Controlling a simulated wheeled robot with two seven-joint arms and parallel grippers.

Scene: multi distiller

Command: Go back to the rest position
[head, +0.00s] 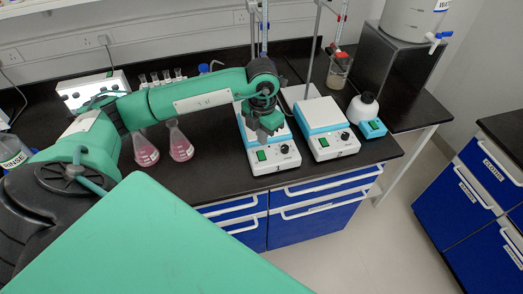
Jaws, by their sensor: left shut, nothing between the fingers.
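My left gripper (267,132) is shut and empty. It hangs over the front part of the left hotplate, marked 1 (272,160), and hides part of its top plate. I cannot tell whether it touches the plate. My left arm reaches in from the left, across the bench. My right gripper is not in view.
A second hotplate (322,132) stands to the right, with a small device carrying a white bottle (364,108) beside it. Two flasks of pink liquid (146,151) (180,146) stand left of the gripper. Stand rods (314,50) rise behind the hotplates. Blue drawers (310,222) are below.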

